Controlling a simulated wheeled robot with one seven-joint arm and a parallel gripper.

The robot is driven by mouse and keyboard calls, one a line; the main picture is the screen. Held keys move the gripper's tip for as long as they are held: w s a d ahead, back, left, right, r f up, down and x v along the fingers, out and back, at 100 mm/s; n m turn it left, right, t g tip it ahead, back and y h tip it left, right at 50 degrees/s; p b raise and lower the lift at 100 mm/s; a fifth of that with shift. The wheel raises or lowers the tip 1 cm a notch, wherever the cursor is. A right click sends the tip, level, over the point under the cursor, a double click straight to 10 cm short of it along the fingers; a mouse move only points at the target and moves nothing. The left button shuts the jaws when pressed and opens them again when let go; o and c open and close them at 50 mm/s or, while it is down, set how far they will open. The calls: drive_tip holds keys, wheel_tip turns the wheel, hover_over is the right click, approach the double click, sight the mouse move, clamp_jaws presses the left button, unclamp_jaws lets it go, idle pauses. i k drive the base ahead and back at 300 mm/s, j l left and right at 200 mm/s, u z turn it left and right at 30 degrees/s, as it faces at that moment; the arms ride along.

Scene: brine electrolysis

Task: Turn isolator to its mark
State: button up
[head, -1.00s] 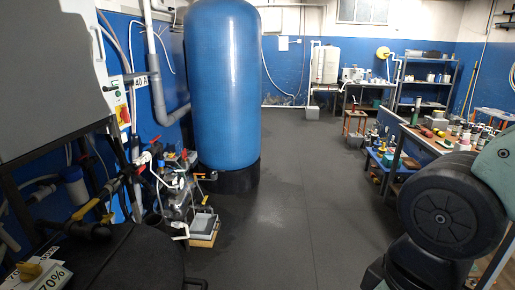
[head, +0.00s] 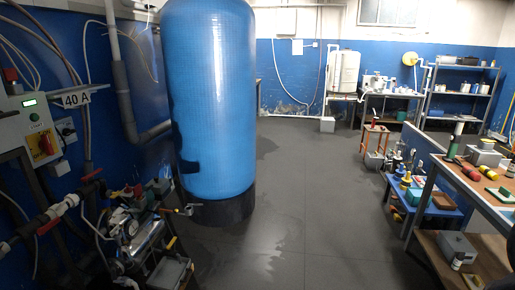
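A rotary isolator with a red handle on a yellow plate (head: 45,145) sits on the front of a pale panel (head: 20,125) at the left of the head view. Its handle looks roughly upright, but its mark is too small to read. Above it on the panel are a small green-lit display (head: 29,102) and a green button. A grey box with a dark rotary knob (head: 66,131) is on the wall just right of the isolator. My gripper is not in view.
A tall blue tank (head: 212,100) on a black base stands right of the panel. Pipes, red-handled valves and a cluttered low rig (head: 145,235) lie below the panel. The dark floor (head: 290,200) is clear in the middle. A workbench (head: 475,190) stands at right.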

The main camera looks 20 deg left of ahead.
sight(45, 144)
drive_tip(key=i+j+u, duration=0.1)
drive_tip(key=i+u, duration=0.3)
drive_tip(key=i+l+u, duration=0.1)
drive_tip(key=i+u, duration=0.25)
drive_tip(key=i, duration=0.2)
drive_tip(key=i+l+u, duration=0.2)
drive_tip(key=i+u, duration=0.2)
drive_tip(key=i+j+u, duration=0.25)
drive_tip(key=i, duration=0.3)
drive_tip(key=i+j+u, duration=0.25)
drive_tip(key=i, duration=0.35)
drive_tip(key=i+j, duration=0.3)
drive_tip(key=i, duration=0.1)
